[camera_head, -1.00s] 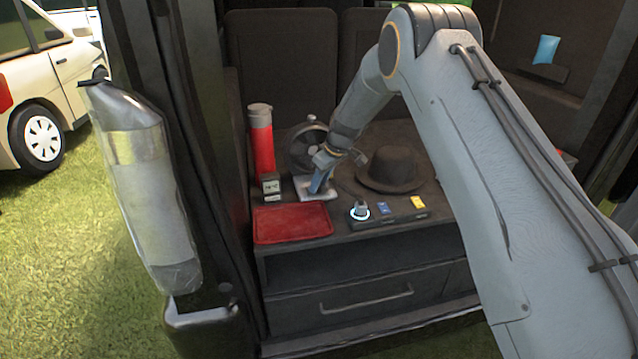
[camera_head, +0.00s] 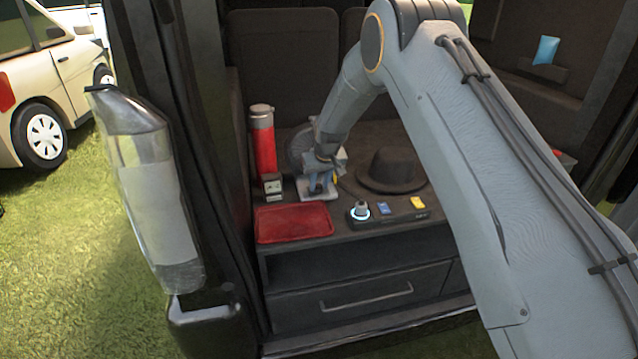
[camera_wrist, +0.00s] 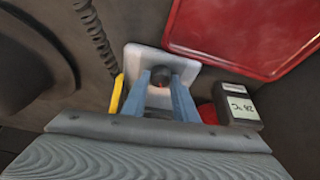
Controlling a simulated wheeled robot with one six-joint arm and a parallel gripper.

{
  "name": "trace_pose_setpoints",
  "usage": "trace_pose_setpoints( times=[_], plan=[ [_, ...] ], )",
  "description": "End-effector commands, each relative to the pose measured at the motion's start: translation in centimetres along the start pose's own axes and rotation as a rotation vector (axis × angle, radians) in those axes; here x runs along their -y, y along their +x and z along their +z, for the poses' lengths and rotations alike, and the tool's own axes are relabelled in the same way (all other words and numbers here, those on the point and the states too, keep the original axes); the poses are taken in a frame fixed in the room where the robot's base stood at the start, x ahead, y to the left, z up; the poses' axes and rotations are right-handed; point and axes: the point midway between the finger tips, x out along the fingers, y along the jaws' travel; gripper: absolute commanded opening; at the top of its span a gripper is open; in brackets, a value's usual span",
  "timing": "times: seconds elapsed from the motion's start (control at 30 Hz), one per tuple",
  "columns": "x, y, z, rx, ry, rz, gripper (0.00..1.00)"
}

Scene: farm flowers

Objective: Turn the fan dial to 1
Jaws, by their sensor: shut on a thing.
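The fan (camera_head: 301,148) stands at the back of the dark cabinet top, a dark round head on a pale square base (camera_head: 306,196). My arm covers much of it. My gripper (camera_head: 321,188) is low over that base. In the wrist view its two blue-grey fingers (camera_wrist: 160,78) are on either side of a dark round knob (camera_wrist: 160,76) with a small red mark, on the white base (camera_wrist: 135,62). The gripper is shut on this knob, which appears to be the fan dial. I cannot read any number on it.
A red tray (camera_head: 293,223) lies in front of the base. A red flask (camera_head: 262,140) and a small display box (camera_head: 272,186) stand to the left. A dark hat (camera_head: 391,170) is to the right. A control strip (camera_head: 388,213) with a lit knob lies at the front edge.

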Motion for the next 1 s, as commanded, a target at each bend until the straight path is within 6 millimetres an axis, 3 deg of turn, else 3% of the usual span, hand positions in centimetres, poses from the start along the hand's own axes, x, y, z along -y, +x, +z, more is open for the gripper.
trace_pose_setpoints(
  times=[0.4,0.43,0.53,0.83,1.0],
  plan=[
    [0.0,0.0,0.0,0.001,0.006,0.003,0.04],
    [0.0,0.0,0.0,0.001,0.006,0.003,0.28],
    [0.0,0.0,0.0,0.001,0.006,0.003,0.44],
    [0.0,-0.1,0.0,0.000,0.006,0.003,0.44],
    [0.0,-1.4,-0.1,-0.002,0.006,0.003,0.44]
  ],
)
